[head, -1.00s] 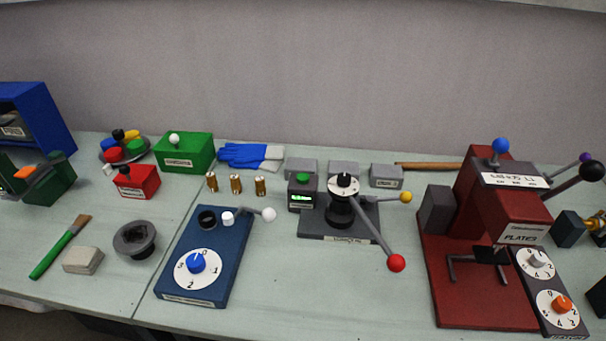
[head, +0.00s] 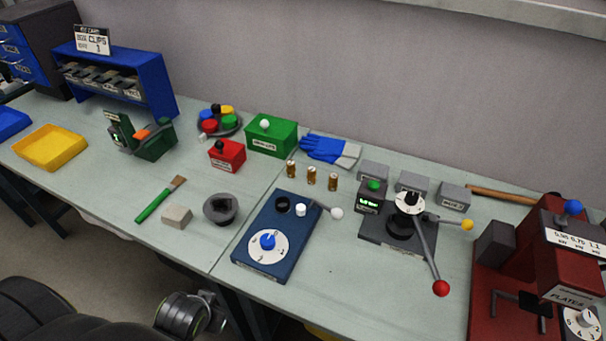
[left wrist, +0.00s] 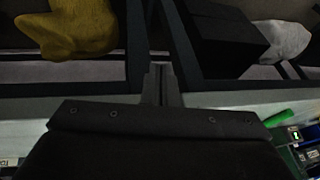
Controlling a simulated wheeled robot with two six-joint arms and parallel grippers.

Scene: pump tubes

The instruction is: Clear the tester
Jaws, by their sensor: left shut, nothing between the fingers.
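I cannot read which device is labelled as the tester. A grey lever device (head: 398,240) has a white dial, a red-knobbed lever and a small box with a lit green display (head: 372,197). A blue device (head: 276,236) with a white dial, blue knob, black ring and white-knobbed lever stands to its left. No tube shows clearly in either device. Several brass tubes (head: 311,176) stand upright behind the blue device. My left gripper (left wrist: 162,85) is shut and empty in the left wrist view; its fingers are out of the head view. My right gripper is not in view.
A yellow tray (head: 50,164), green holder (head: 150,143), brush (head: 155,203), grey block (head: 177,216) and grey funnel-like cup (head: 221,222) lie on the left. A blue rack (head: 168,93) stands behind. A red press (head: 540,230) is at right. The front middle is clear.

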